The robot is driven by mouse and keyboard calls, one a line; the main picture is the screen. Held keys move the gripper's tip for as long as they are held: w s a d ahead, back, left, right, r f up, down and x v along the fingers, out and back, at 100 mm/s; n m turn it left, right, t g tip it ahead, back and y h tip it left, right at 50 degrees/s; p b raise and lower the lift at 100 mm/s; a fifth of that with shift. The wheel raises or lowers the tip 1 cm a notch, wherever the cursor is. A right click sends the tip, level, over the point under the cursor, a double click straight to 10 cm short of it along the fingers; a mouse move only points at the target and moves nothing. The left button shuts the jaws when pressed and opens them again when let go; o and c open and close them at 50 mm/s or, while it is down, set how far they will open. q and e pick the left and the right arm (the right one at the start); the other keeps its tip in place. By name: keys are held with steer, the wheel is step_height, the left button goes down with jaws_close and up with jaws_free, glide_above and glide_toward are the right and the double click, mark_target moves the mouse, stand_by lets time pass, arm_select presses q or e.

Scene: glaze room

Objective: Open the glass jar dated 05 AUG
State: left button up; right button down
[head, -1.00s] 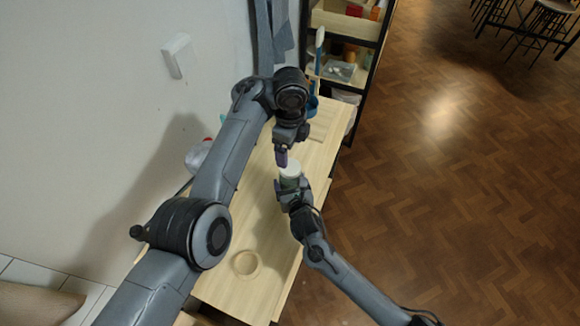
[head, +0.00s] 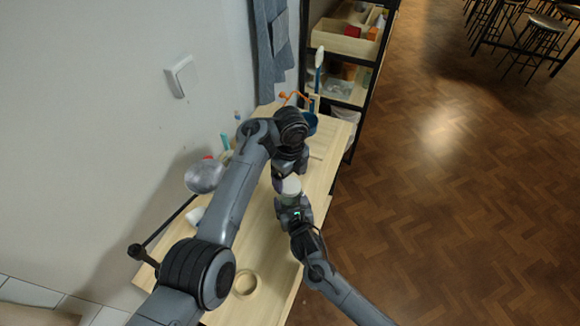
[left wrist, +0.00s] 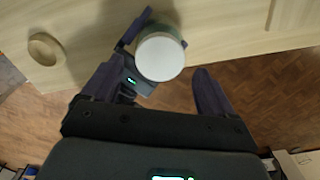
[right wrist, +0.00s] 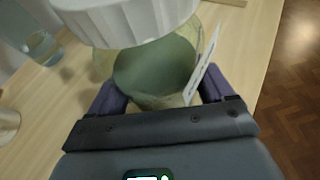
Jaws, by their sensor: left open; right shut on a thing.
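A glass jar (right wrist: 158,72) with green contents and a white ribbed lid (right wrist: 128,20) stands upright between the fingers of my right gripper (right wrist: 160,95), which is shut on its body. A paper tag (right wrist: 203,65) hangs at its side, seen nearly edge-on, so its date cannot be read. The lid also shows in the head view (head: 291,186) and from above in the left wrist view (left wrist: 160,57). My left gripper (left wrist: 158,84) is open and empty, its fingers apart with the lid seen between and beyond them. In the head view it hangs just above the lid.
The jar is over a pale wooden table (head: 262,238) along the wall. A wooden ring (head: 245,283) lies near the front. A metal lamp shade (head: 205,177) stands at the left. Another glass vessel (right wrist: 36,42) shows in the right wrist view. A shelf (head: 345,60) stands behind.

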mark_target(290, 185)
arm_select(q)
steer(key=shift+f, duration=1.6)
steer(key=c, duration=1.1)
steer(key=n, duration=0.7)
steer(key=shift+n, duration=0.3)
steer(key=n, duration=0.8)
steer(key=shift+r+n, duration=0.1)
steer(key=shift+n, duration=0.3)
steer(key=shift+r, duration=0.3)
